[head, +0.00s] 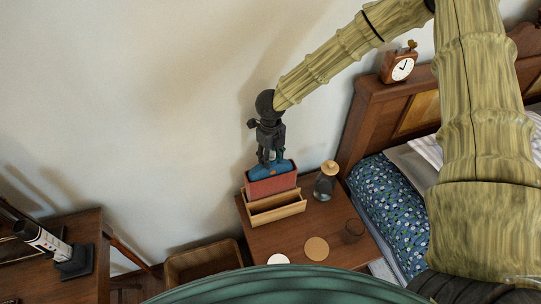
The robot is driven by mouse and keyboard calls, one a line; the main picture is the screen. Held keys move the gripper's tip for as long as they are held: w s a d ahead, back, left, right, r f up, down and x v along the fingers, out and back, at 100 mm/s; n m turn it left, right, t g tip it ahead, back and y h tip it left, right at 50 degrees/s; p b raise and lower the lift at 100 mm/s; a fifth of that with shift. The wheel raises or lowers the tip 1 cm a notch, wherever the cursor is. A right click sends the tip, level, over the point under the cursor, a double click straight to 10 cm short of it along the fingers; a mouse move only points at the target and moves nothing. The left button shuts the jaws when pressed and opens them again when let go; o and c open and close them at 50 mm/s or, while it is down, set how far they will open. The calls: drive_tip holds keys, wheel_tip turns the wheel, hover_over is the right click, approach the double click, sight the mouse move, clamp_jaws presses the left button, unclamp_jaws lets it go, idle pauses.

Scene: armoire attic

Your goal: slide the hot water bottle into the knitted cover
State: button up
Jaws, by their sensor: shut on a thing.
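My gripper (271,158) points down over the bedside table (288,244) and is shut on a blue hot water bottle (288,170) with a small orange mark. Only the top of the bottle shows. Its lower part is hidden in or behind a red-brown cover (270,186), which looks like the knitted cover. The cover stands upright at an open wooden holder (280,210) on the table. I cannot tell how deep the bottle sits in the cover.
A dark glass jar with a wooden lid (325,183) stands close on the right. A cork coaster (316,248) and a white disc (278,259) lie in front. The bed (392,205) is at right, with a clock (400,68) on its headboard. A wall is behind.

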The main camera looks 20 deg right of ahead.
drive_tip(key=shift+f, duration=0.25)
idle(0.5)
drive_tip(key=o, duration=1.4)
drive_tip(key=shift+o, duration=1.3)
drive_tip(key=shift+f, duration=0.1)
drive_tip(key=shift+r, duration=0.2)
